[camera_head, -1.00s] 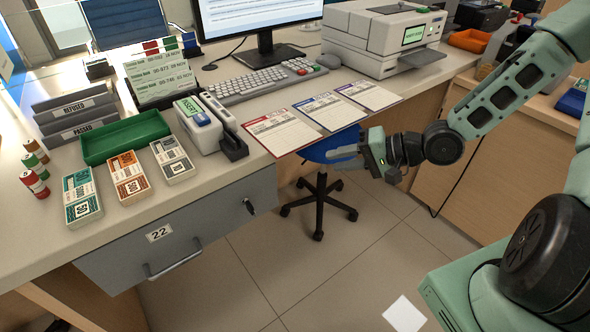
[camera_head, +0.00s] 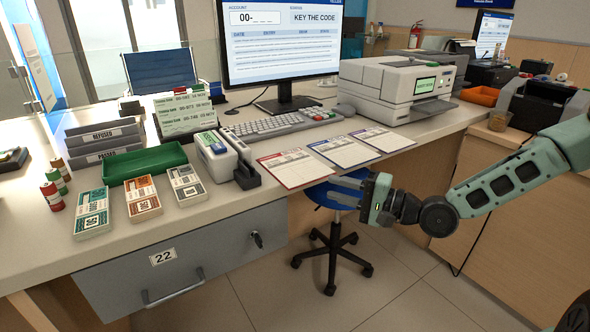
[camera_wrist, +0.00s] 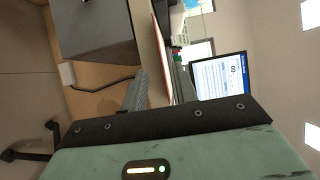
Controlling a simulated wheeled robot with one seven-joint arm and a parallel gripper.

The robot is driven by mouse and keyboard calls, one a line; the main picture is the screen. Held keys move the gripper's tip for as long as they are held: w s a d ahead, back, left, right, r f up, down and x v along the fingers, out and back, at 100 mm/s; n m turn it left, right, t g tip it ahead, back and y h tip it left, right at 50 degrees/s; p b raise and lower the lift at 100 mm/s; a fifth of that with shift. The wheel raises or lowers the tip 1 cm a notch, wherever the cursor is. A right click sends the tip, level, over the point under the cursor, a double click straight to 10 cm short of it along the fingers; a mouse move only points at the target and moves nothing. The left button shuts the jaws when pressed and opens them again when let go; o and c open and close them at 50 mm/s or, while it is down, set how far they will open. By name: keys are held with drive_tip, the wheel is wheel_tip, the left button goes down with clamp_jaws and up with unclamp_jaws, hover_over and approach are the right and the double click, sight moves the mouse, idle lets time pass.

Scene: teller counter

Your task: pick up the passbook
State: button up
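I cannot make out a passbook for certain in either view. My gripper (camera_head: 338,190) is in front of the counter's front edge, in line with the blue chair seat in the head view. Its two fingers point left and stand apart with nothing visible between them. In the wrist view my gripper (camera_wrist: 160,78) also shows its fingers spread, with the counter edge and the monitor beyond them. The printer (camera_head: 402,88) with a lit green display stands at the back right of the counter; no book is seen at its front.
Three printed forms (camera_head: 343,151) lie near the counter edge. Left of them are a stamp holder (camera_head: 218,155), banknote stacks (camera_head: 141,197), a green tray (camera_head: 128,165) and grey file racks (camera_head: 103,140). The keyboard (camera_head: 268,125) and monitor (camera_head: 281,45) stand behind. A blue chair (camera_head: 333,197) is below.

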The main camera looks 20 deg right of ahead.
drive_tip(key=b+x, duration=0.1)
drive_tip(key=x, duration=0.5)
drive_tip(key=shift+a, duration=0.25)
drive_tip(key=shift+w+r, duration=0.1)
clamp_jaws()
